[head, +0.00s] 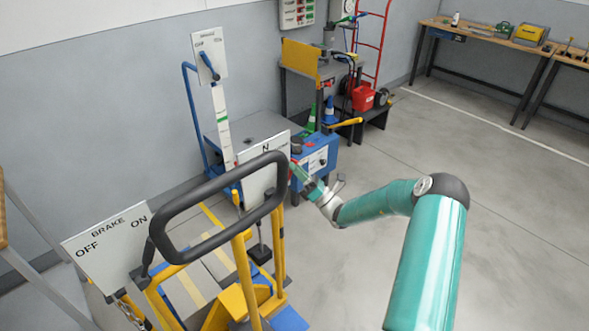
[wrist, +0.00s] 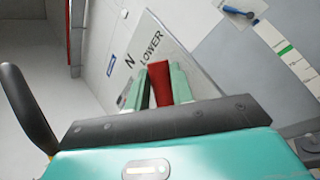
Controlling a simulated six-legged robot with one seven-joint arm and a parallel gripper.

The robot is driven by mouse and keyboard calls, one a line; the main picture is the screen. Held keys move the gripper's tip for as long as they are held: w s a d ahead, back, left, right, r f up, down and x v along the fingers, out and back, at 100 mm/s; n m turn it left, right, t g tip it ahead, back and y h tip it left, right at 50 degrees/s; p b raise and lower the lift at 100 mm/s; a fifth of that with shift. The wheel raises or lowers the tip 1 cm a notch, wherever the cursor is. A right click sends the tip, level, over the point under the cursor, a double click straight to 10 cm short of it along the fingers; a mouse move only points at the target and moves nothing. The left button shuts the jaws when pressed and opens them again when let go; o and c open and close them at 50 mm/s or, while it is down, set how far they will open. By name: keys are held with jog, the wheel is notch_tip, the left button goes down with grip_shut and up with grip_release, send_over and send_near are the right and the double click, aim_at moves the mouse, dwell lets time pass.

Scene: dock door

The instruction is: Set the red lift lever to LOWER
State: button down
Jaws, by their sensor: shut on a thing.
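The red lift lever (wrist: 161,84) shows in the wrist view between the two green fingers of my gripper (wrist: 162,90), which is shut on it. Behind it is a tilted white plate (wrist: 169,38) marked N and LOWER. The lever's visible end is near the word LOWER, but its exact setting cannot be told. In the head view my gripper (head: 299,172) is at the right edge of the white plate (head: 256,187), where an N shows. The lever is mostly hidden there, and the rest of the plate's lettering is covered.
A black loop handle (head: 165,236) on yellow posts stands close in front of the plate. A BRAKE plate (head: 104,262) marked OFF and ON is at left. A blue cabinet (head: 318,160) stands just behind my gripper. The floor at right is clear.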

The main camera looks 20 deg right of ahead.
jog(key=shift+d, duration=0.1)
dwell(0.3)
jog(key=c, duration=1.2)
grip_release()
jog(key=shift+w+f, duration=0.1)
jog(key=v, duration=1.3)
jog(key=shift+s+f, duration=0.15)
jog(key=shift+s, duration=0.2)
jog(key=shift+d, duration=0.15)
